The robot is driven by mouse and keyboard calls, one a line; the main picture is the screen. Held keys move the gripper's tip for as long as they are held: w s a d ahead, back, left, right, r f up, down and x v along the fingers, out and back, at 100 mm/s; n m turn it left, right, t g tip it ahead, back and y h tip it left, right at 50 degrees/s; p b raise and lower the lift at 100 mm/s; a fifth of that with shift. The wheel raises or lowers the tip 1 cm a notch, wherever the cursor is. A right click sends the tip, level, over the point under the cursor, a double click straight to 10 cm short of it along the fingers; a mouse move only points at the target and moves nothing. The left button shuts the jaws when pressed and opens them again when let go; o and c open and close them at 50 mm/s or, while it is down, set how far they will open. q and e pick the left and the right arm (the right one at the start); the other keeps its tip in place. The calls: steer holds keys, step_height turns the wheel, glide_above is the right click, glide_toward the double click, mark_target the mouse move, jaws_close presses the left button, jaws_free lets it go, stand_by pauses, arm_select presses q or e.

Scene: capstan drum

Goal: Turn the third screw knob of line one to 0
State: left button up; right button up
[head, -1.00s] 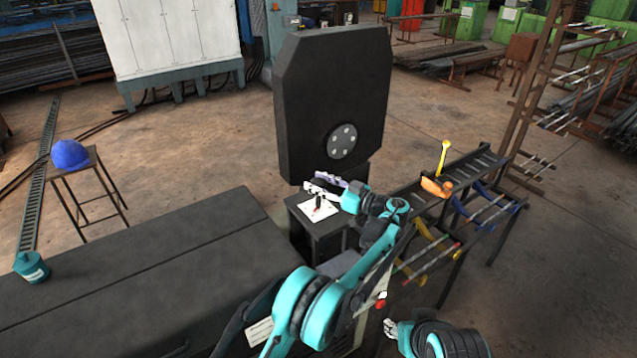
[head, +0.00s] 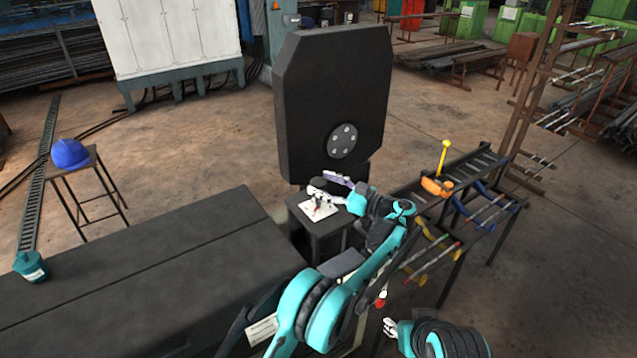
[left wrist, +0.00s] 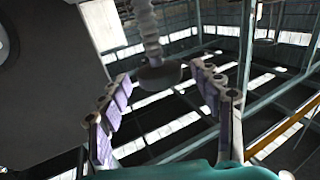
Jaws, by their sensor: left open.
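My left gripper (head: 331,186) is open and empty, at the near side of the tall black machine body (head: 331,85), below its round hub plate (head: 342,141). It is above a small dark stand (head: 324,229) with a white plate (head: 316,210) that carries small red and dark marks. In the left wrist view the gripper's purple-padded fingers (left wrist: 165,103) are wide apart. A grey disc on a ribbed stem (left wrist: 158,76) shows between them; I cannot tell whether it is close. No numbered row of screw knobs can be made out. My right gripper (head: 390,328) is low, its jaws unclear.
A long dark bench (head: 150,275) fills the lower left. A blue helmet (head: 70,154) sits on a stool. The floor between stool and machine is clear.

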arm_select(q)
steer(key=v, duration=1)
steer(key=shift+s+d+f, duration=0.1)
steer(key=shift+d, duration=0.1)
